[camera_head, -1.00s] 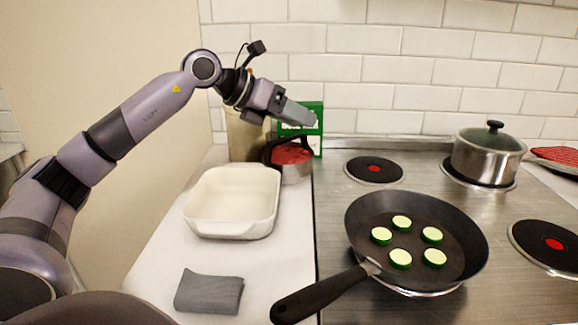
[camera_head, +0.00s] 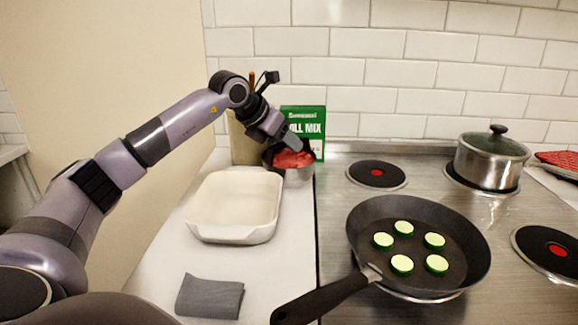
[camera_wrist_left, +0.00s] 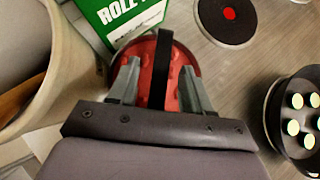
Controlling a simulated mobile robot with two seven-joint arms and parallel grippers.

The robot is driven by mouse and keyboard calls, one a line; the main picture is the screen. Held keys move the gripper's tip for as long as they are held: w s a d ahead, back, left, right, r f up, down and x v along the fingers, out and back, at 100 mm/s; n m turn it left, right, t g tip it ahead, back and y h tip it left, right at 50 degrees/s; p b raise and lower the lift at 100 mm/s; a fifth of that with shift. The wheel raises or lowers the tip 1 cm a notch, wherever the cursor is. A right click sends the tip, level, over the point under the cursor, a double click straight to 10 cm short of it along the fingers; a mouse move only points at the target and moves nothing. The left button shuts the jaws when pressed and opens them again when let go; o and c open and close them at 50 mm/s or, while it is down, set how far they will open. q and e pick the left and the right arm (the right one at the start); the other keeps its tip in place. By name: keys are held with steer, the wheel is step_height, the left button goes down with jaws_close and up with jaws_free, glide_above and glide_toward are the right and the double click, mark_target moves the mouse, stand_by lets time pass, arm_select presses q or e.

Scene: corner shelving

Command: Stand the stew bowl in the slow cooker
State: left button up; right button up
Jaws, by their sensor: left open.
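The stew bowl (camera_head: 299,177) is a round metal bowl with red contents and a dark arched handle, at the back of the white counter. It also shows in the left wrist view (camera_wrist_left: 188,63), its black handle strap running across the red contents. My left gripper (camera_head: 292,143) is over the bowl, reaching down. In the left wrist view, my left gripper (camera_wrist_left: 160,78) is open, with one finger on each side of the handle. Whether the fingers touch the handle I cannot tell. I cannot make out a slow cooker. My right gripper is not in view.
An empty cream dish (camera_head: 233,234) and grey cloth (camera_head: 209,297) lie in front. A pan (camera_head: 440,270) with zucchini slices and a lidded pot (camera_head: 489,163) stand on the stove.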

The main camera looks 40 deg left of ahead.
arm_select(q)
jaws_close()
stand_by(0.3)
steer(key=shift+d+f, duration=0.1)
steer(key=shift+f, duration=0.2)
stand_by(0.8)
steer(key=shift+r, duration=0.1)
